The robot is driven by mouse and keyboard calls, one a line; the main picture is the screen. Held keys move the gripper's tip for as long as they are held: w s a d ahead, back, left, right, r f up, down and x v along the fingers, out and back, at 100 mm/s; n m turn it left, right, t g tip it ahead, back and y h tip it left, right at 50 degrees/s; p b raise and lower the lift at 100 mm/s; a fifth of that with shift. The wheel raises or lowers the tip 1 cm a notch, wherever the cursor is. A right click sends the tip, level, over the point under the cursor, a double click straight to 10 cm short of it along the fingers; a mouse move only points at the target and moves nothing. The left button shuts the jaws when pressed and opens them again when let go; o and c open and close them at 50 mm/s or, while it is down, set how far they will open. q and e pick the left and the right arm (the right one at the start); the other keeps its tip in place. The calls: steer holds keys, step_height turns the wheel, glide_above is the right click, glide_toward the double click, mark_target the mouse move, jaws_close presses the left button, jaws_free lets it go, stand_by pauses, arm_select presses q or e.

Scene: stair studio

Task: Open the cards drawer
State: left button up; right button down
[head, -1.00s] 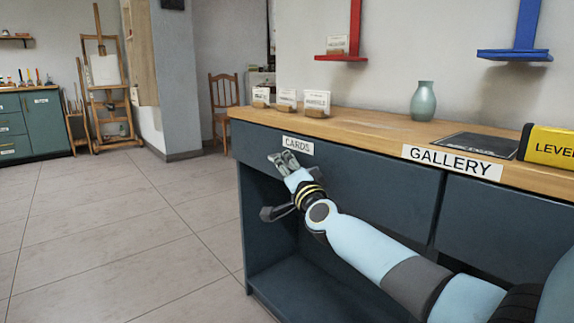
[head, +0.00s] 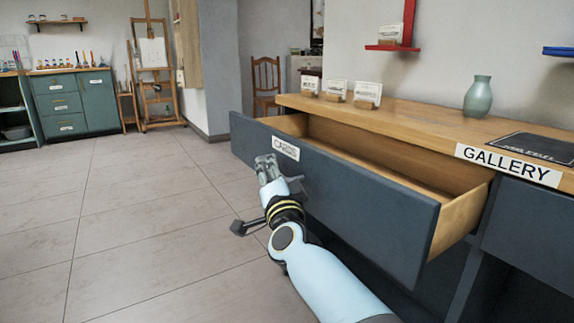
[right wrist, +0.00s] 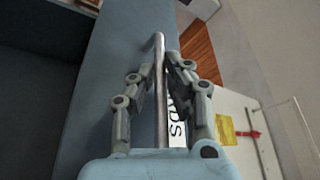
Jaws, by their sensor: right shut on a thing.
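The cards drawer (head: 350,190) is a dark blue-grey drawer with a white CARDS label (head: 285,148) on its front. It is pulled well out of the counter, and its wooden inside shows and looks empty where visible. My right gripper (head: 266,163) is at the drawer front beside the label. In the right wrist view its fingers (right wrist: 161,90) are closed around a metal bar handle (right wrist: 160,112) on the drawer front (right wrist: 115,85). My left gripper is not in view.
The counter (head: 420,120) has a wooden top with card holders (head: 340,91), a green vase (head: 478,97), a dark pad (head: 530,147) and a GALLERY sign (head: 508,165). A chair (head: 265,85) and an easel (head: 153,75) stand behind. The tiled floor (head: 120,220) at left is clear.

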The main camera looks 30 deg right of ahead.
steer(key=shift+a+f, duration=0.1)
steer(key=shift+a, duration=0.4)
steer(key=c, duration=1.4)
jaws_free()
